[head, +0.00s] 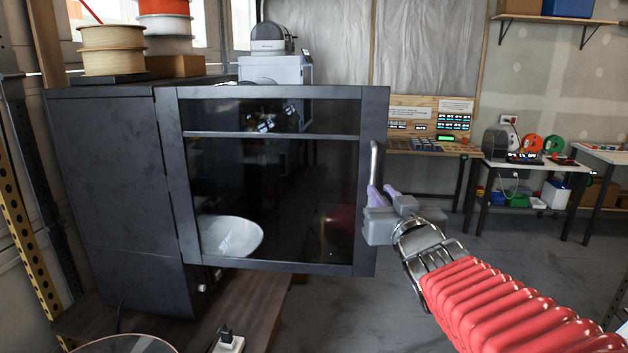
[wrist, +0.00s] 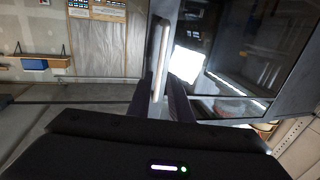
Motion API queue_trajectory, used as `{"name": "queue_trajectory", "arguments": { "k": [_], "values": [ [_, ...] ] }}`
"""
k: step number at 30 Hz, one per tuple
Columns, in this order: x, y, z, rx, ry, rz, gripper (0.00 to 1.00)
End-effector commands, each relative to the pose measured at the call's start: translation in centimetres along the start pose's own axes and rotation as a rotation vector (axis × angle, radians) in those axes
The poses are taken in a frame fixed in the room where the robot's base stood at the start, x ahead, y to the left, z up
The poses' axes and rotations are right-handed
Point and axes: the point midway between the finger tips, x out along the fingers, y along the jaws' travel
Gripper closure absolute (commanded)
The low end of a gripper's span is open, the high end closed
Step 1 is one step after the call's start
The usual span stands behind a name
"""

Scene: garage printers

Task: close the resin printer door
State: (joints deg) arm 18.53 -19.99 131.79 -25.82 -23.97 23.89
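The resin printer is a dark cabinet (head: 115,190) at the left of the head view. Its framed dark-glass door (head: 270,93) stands open, hinged at its left edge and swung out from the body. The door also fills the upper right of the wrist view (wrist: 235,50). A pale vertical handle (head: 375,160) is on the door's free edge. My gripper (head: 381,190) is at the handle's lower end. In the wrist view the handle (wrist: 161,45) runs down between my two fingers (wrist: 161,92), which look apart with a small gap; contact is unclear.
The cabinet stands on a brown bench (head: 245,312). Filament spools (head: 112,50) and a grey machine (head: 270,68) are above and behind it. A white bowl (head: 228,237) shows through the glass. Worktables (head: 527,165) stand at the back right; grey floor (head: 335,300) is open.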

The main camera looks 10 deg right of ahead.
Motion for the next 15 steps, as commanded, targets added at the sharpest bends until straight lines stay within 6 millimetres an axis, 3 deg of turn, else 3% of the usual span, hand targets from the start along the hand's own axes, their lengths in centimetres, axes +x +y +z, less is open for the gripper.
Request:
{"name": "queue_trajectory", "arguments": {
  "k": [15],
  "values": [
    [5.4, -0.1, 0.1, -0.001, -0.002, -0.001, 0.81]
  ]
}}
